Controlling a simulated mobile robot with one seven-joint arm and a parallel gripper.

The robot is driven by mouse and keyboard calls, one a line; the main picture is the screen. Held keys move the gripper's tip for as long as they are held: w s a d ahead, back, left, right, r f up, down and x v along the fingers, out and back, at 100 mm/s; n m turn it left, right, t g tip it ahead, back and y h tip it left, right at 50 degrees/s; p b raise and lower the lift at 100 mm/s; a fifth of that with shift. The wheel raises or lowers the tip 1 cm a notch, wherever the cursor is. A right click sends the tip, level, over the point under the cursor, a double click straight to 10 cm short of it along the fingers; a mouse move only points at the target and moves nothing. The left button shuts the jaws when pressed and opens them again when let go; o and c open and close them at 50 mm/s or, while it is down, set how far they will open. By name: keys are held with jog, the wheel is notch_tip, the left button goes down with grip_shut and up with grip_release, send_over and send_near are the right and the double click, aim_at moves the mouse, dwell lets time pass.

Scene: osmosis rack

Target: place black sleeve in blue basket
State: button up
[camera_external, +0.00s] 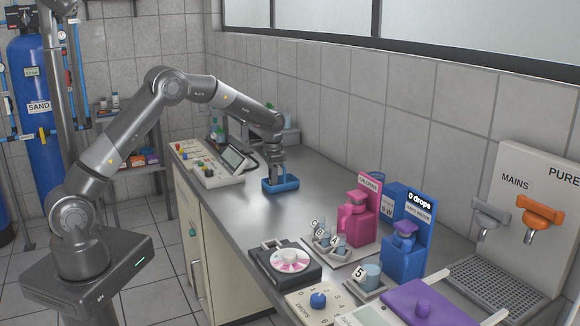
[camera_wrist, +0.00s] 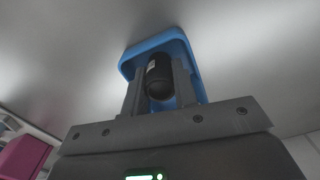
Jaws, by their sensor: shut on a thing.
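The blue basket (camera_external: 281,187) is a small shallow tray on the grey counter, beyond the middle, near the console. It also shows in the wrist view (camera_wrist: 134,64). My gripper (camera_external: 277,172) points down at the basket. In the wrist view its two fingers (camera_wrist: 160,78) are shut on the black sleeve (camera_wrist: 158,74), a dark rounded cylinder with a small pale label. The sleeve appears over or inside the basket; I cannot tell whether it touches the basket floor. In the external view the sleeve is not clearly seen, hidden by the fingers and basket.
A control console (camera_external: 207,166) stands left of the basket. Nearer are a disc device (camera_external: 284,263), a pink bottle stand (camera_external: 357,222), a blue bottle stand (camera_external: 404,247) and a purple lid (camera_external: 420,303). The counter between the basket and the disc device is clear.

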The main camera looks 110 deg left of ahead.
jog(key=o, duration=0.6)
jog(key=shift+o, duration=0.2)
notch_tip(320, 180, up, 12)
jog(key=w+d+r+m+t, duration=0.1)
jog(key=d+r, duration=0.4)
jog(key=d, duration=0.6)
jog(key=w+d+r+m+t+y, duration=0.15)
jog(key=d+r, duration=0.25)
jog(key=d, duration=0.7)
jog(key=w+d+r+m, duration=0.1)
jog(key=d+r, duration=0.4)
jog(key=d, duration=0.6)
jog(key=s+d+f+m+t, duration=0.1)
jog(key=s+d+f, duration=0.1)
jog(key=s+d, duration=0.6)
jog(key=s+d+f+m+t+h, duration=0.1)
jog(key=s+d+f+m+t, duration=0.1)
jog(key=s+d, duration=0.6)
jog(key=d+f, duration=0.1)
jog(key=d, duration=0.6)
jog(key=shift+s+d, duration=0.25)
jog(key=shift+s, duration=0.15)
